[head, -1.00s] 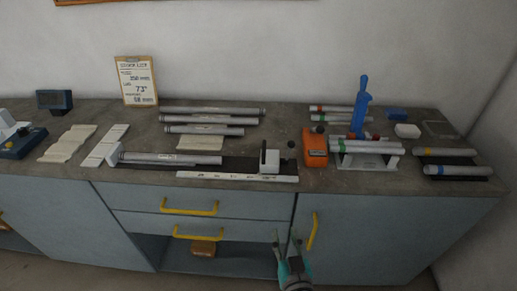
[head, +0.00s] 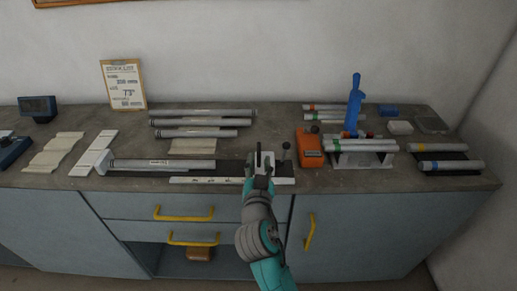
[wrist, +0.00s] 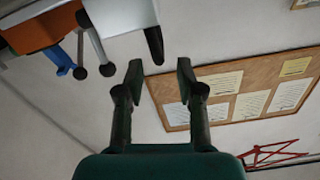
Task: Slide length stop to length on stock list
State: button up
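The length stop (head: 268,160) is a pale upright block on the right part of a dark rail (head: 228,168), behind a white scale strip (head: 205,181). A grey tube (head: 160,164) lies along the rail's left part, with a gap between it and the stop. My gripper (head: 259,158) is at the stop in the head view, overlapping it; contact cannot be told. In the wrist view, my gripper (wrist: 161,80) has its fingers apart with nothing between them. A pale block, probably the stop (wrist: 120,15), shows above them. The stock list (head: 123,85) stands against the wall; its figures are too blurred to read surely.
A dark-knobbed post (head: 286,156) and an orange device (head: 309,150) stand right of the stop. Farther right is a blue-levered fixture (head: 354,110) with tubes. Several tubes (head: 203,112) lie behind the rail. Yellow drawer handles (head: 184,214) jut from the front.

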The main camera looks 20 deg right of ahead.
aim_at(259, 155)
jog(key=shift+x, duration=3.05)
grip_shut()
